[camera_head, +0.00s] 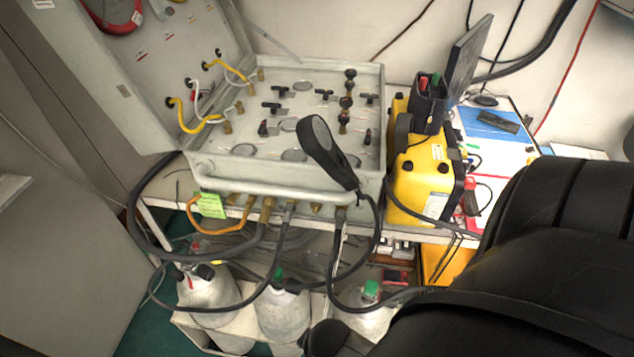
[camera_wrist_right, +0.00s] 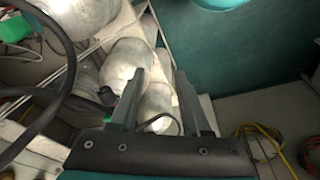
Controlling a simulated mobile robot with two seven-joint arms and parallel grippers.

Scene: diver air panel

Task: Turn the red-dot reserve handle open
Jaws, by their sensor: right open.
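The air panel (camera_head: 237,166) is an open grey case with several black T-shaped handles on its sloped face. One handle (camera_head: 271,106) sits left of centre, another (camera_head: 325,95) right of centre and one (camera_head: 369,98) near the right edge. I cannot make out a red dot on any of them, so I cannot tell which is the reserve handle. My right gripper (camera_wrist_right: 160,76) is open and empty in the right wrist view, pointing down over grey cylinders (camera_wrist_right: 128,60), away from the panel. My left gripper is not in view.
A black gauge on a hose (camera_head: 325,145) overhangs the panel's front right. Hoses loop from the front rail to cylinders (camera_head: 283,312) below. A yellow case (camera_head: 422,178) stands right of the panel, near a dark screen (camera_head: 467,58). The open lid (camera_head: 120,65) rises at left.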

